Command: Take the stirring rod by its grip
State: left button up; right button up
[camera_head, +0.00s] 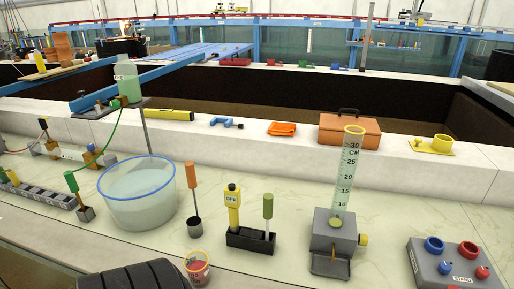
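Several rods with coloured grips stand upright on the pale counter, and I cannot tell for certain which is the stirring rod. One rod with an orange grip (191,175) stands in a small metal cup (195,227), right of the clear tub. One with a green grip (268,206) stands in a black holder (250,239) beside a yellow meter (233,205). Another with a dark green grip (71,182) leans slightly in a small dark cup (86,213), left of the tub.
A clear tub of water (138,195) with a blue rim stands left of centre. A red-filled cup (197,267) is near the front. A tall graduated cylinder (346,175) stands on a grey base at right. A grey stand block (455,264) holds coloured rings.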

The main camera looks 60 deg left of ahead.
aim_at(268, 198)
jog(key=u, duration=1.6)
jog(key=j+u, duration=0.15)
jog(key=j, duration=0.2)
jog(key=i, duration=0.05)
